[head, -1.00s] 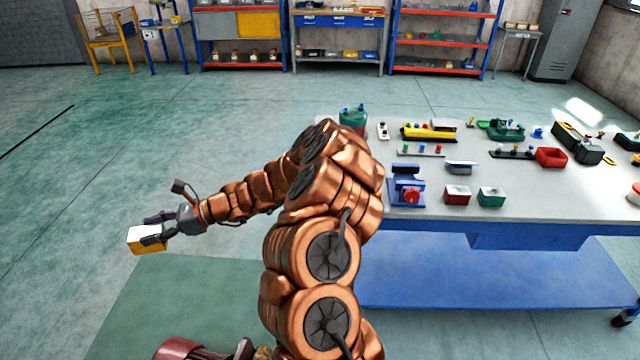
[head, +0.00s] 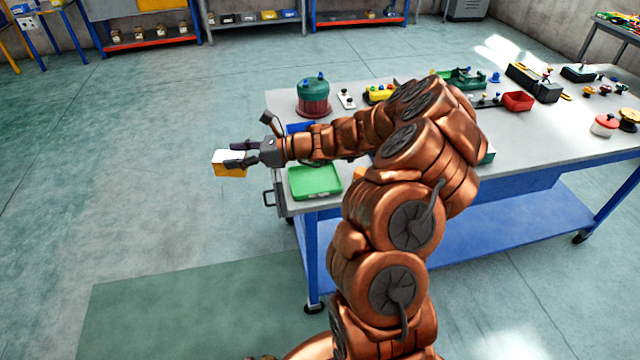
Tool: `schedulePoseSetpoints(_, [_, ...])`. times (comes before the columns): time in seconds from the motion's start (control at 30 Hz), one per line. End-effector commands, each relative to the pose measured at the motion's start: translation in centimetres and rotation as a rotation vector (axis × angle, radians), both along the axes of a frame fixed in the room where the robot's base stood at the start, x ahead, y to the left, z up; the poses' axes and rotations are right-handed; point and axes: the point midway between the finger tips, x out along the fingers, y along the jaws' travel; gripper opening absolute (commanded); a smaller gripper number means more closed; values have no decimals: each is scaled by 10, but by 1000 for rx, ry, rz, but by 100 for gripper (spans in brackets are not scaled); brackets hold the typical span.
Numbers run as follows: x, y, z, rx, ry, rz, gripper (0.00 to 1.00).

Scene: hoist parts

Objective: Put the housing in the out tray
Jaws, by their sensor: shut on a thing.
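My gripper (head: 239,156) is at the left in the head view, shut on a yellow box with a white top, which I take to be the housing (head: 229,168). It holds the box in the air over the floor, left of the table's end. A shallow green tray (head: 315,181) lies on the near left corner of the table, right of and slightly below the box in the picture. The tray looks empty, and I cannot read a label that marks it as the out tray. My forearm passes above its far side.
The grey table (head: 520,140) has a blue frame. A green and dark red drum (head: 313,97) stands behind my forearm. Part of a blue item (head: 298,128) shows there too. A red bin (head: 518,101) and several parts lie farther right. My arm hides the table's middle.

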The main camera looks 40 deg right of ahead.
Motion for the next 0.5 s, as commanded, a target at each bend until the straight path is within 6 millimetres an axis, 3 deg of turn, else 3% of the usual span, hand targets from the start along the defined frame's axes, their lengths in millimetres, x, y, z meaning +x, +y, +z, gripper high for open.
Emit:
schedulePoseSetpoints(0.03, [-5,-21,-10,-3,-5,-30,1])
schedulePoseSetpoints(0.2, [-25,-76,-16,-3,-5,-112,1])
schedulePoseSetpoints(0.5, [-75,-152,-31,-3,-2,-239,1])
